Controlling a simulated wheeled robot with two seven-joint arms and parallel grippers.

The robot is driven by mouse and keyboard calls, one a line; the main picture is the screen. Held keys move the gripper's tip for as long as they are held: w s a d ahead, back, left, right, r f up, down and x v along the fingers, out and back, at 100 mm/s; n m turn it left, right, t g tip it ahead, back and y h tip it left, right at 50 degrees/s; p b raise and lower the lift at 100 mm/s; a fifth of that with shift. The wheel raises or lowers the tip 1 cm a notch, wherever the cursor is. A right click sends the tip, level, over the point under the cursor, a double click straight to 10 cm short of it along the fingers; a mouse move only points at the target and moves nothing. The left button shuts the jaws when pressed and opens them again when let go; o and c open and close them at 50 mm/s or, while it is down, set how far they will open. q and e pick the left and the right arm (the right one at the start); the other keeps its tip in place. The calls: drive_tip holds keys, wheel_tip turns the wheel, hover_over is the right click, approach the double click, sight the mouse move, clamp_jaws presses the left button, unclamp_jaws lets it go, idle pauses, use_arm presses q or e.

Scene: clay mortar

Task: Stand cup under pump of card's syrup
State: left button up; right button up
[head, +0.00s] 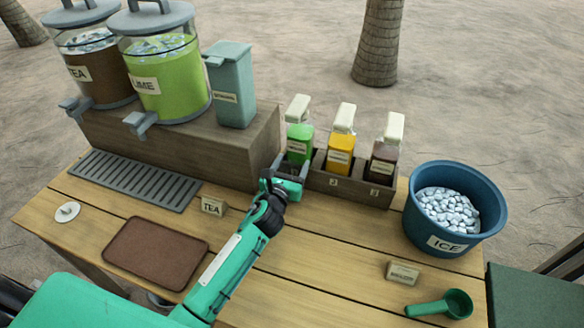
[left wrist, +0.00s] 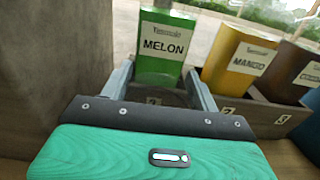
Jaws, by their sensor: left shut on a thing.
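The green melon syrup bottle (head: 299,143) stands in the left end of a wooden rack (head: 350,188), with a white top. It also shows in the left wrist view (left wrist: 160,45), labelled MELON. My left gripper (head: 287,186) reaches in from the front, its fingers on either side of the bottle's lower part, shut on it. The yellow mango bottle (head: 341,152) and a dark brown bottle (head: 384,165) stand to its right. A small card (head: 402,273) lies at front right, its print too small to read surely. I see no cup. My right gripper is out of view.
Tea and lime dispensers (head: 165,80) and a teal box (head: 232,85) stand behind. The ice bucket (head: 455,210) and green scoop (head: 447,304) are right.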

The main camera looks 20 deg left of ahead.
use_arm(q)
drive_tip(key=shift+w+f, duration=0.15)
drive_tip(key=shift+f, duration=0.45)
drive_tip(key=o, duration=1.3)
drive_tip(key=shift+r, duration=0.1)
